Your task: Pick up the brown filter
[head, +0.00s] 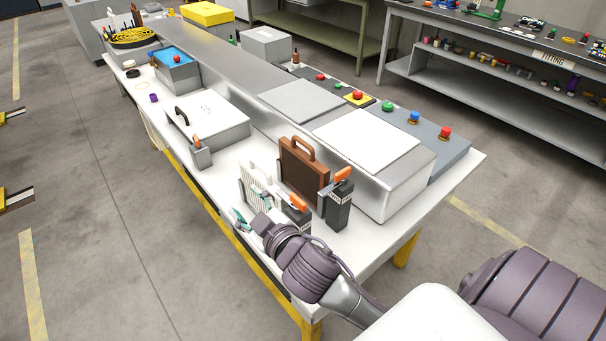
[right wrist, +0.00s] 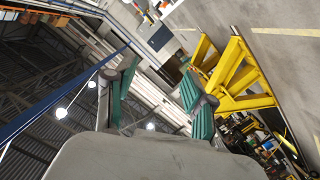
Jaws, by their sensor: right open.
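The brown filter (head: 303,168) stands upright on the white workbench, with a brown loop handle on top, in the head view. A dark block with an orange top (head: 338,204) stands in front of its right side and hides part of it. My right gripper (head: 251,207) is at the bench's front edge, to the left of and nearer than the filter, apart from it. Its teal fingers are spread and empty, as the right wrist view (right wrist: 158,78) also shows. The filter cannot be made out in that view. My left gripper is not in view.
A white ribbed panel (head: 248,180) stands left of the brown filter, close to my right gripper. Another orange-topped block (head: 297,211) is near it. A white lidded box (head: 207,118) sits farther left. A long metal housing (head: 366,143) with buttons lies behind.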

